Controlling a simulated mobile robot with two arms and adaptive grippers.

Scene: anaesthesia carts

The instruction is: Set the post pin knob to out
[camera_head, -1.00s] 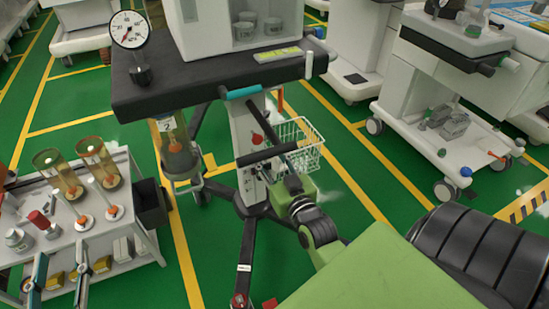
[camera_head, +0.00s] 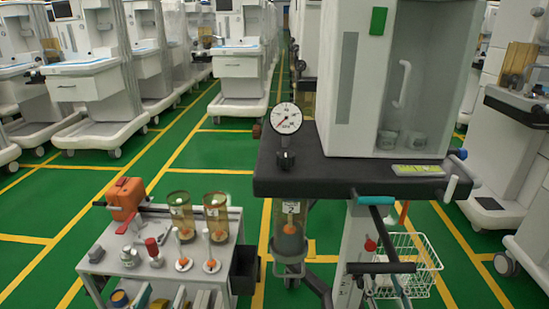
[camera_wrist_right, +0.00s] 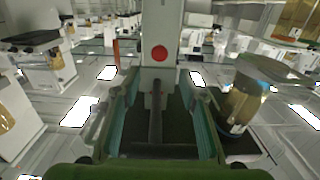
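The post pin knob appears to be the red knob (camera_head: 370,245) on the white post (camera_head: 352,250) under the cart's dark top. In the right wrist view the red round knob (camera_wrist_right: 159,53) faces me, high in the middle on the post. My right gripper (camera_wrist_right: 159,82) is open, with teal-faced fingers at left and right. The knob shows beyond and between the fingertips, apart from them. How far the knob sticks out cannot be told.
A gauge (camera_head: 285,118) and a hanging yellow cylinder (camera_head: 290,238) are on the cart's left side. A white wire basket (camera_head: 412,262) is right of the post. A side table (camera_head: 128,262) with flowmeters stands at left. Green floor is clear between carts.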

